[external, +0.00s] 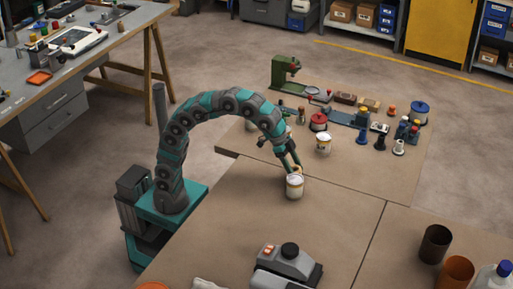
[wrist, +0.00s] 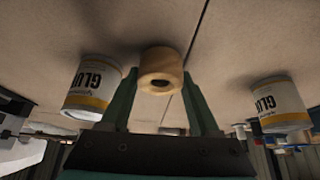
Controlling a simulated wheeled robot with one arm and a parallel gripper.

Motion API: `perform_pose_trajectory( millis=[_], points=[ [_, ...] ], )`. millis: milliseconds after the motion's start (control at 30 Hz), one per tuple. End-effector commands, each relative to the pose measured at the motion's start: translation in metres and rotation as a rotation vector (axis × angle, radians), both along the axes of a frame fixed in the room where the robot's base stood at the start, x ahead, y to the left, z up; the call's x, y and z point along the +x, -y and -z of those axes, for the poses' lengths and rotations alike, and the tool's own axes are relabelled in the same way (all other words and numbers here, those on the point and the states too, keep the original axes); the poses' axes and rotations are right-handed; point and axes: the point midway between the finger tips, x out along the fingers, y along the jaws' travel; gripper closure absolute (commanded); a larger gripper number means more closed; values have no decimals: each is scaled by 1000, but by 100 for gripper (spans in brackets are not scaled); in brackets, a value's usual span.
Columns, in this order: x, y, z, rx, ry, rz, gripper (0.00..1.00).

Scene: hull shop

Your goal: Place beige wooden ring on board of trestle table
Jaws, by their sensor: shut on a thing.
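My gripper (external: 291,165) is shut on the beige wooden ring (wrist: 161,64), which shows between the two green fingers (wrist: 160,88) in the wrist view. In the external view the ring is too small to make out clearly at the fingertips. The fingertips are just over or beside a white glue can (external: 295,188) on the brown work surface (external: 270,222); I cannot tell whether they touch it. A table with wooden trestle legs and a grey board (external: 93,46) stands at the upper left, away from my gripper.
A second glue can (external: 323,143) stands behind the first. A red-lidded pot (external: 318,122), a green machine (external: 286,70) and several small items crowd the far end. A grey device (external: 287,268) and a brown cup (external: 435,244) are nearer. The middle surface is clear.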

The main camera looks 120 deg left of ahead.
Motion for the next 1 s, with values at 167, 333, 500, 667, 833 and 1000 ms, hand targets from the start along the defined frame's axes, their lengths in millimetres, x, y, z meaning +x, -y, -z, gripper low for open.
perform_pose_trajectory(
  millis=[167,333,500,667,833,1000],
  points=[
    [0,0,-12,0,3,1,100],
    [0,0,-21,0,1,1,100],
    [0,0,-30,1,3,0,100],
    [-11,0,-30,1,0,0,100],
    [-24,1,-31,1,1,0,100],
    [-42,1,-33,1,0,0,100]
  ],
)
